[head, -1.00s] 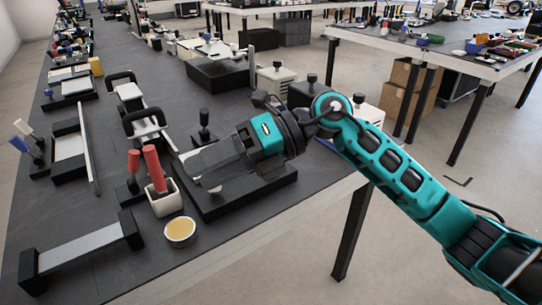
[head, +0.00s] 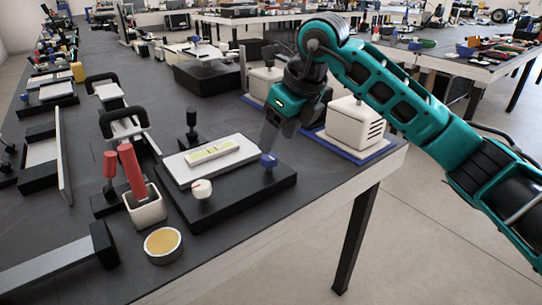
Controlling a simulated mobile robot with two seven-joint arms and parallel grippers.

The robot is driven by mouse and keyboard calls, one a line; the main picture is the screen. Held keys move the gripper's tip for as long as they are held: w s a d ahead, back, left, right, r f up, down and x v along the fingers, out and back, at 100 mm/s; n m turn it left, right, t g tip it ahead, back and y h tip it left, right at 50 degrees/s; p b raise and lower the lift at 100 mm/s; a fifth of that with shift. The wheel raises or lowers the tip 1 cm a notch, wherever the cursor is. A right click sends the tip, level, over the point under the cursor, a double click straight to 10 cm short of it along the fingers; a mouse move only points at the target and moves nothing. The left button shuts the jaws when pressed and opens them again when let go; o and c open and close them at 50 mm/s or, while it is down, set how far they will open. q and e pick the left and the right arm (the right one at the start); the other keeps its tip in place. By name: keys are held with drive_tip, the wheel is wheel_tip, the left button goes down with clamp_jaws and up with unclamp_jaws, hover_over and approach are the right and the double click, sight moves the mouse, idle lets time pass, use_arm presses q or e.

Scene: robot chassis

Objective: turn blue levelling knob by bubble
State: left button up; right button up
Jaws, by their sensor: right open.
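The blue levelling knob (head: 268,161) sits at the right end of a white plate (head: 176,168) on a black base (head: 243,194). A long yellow-green bubble vial (head: 212,151) lies on the plate; the bubble's exact position is too small to tell. A white knob (head: 202,189) with a small red mark stands at the plate's near edge. My right gripper (head: 270,147) is open and points down just above and behind the blue knob. Whether its fingers touch or straddle the knob I cannot tell. My left gripper is not in view.
A white cup (head: 146,208) with red-handled tools stands left of the base, and a round yellow-topped tin (head: 163,245) is in front of it. A black-handled post (head: 192,128) stands behind the plate. A white box (head: 354,124) on a blue-edged mat is at the right.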

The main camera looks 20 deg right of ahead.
sight(271, 157)
drive_tip(key=b+x, duration=0.1)
drive_tip(key=x, duration=0.4)
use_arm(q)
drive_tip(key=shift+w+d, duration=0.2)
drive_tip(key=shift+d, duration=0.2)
use_arm(e)
drive_tip(key=shift+w+a+f, duration=0.1)
drive_tip(key=shift+w+f, duration=0.05)
drive_tip(key=shift+f, duration=0.1)
drive_tip(key=shift+c, duration=0.4)
drive_tip(key=c, duration=1)
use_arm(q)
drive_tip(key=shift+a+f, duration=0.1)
use_arm(e)
drive_tip(key=shift+o, duration=0.2)
